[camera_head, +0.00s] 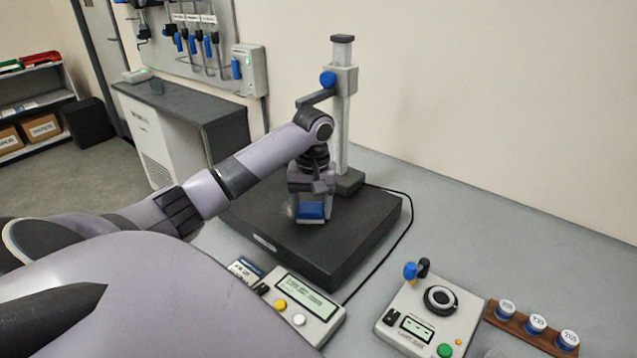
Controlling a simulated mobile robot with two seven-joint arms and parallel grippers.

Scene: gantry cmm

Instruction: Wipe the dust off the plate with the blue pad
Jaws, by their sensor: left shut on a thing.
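The dark granite plate (350,235) lies on the grey bench with a measuring stand at its back edge. My left gripper (311,201) reaches over the plate from the left, pointing down. It is shut on the blue pad (311,211), which is at or just above the plate's top; I cannot tell whether it touches. A faint pale patch, perhaps dust, shows on the plate just left of the pad. My arm hides the plate's left part. My right gripper is out of view.
The stand's column (343,120) rises close behind my gripper, with an arm reaching left. A display box (300,306) sits in front of the plate. A control box (431,318) and a wooden rack (520,326) with blue-banded pieces stand right. A black cable runs beside the plate.

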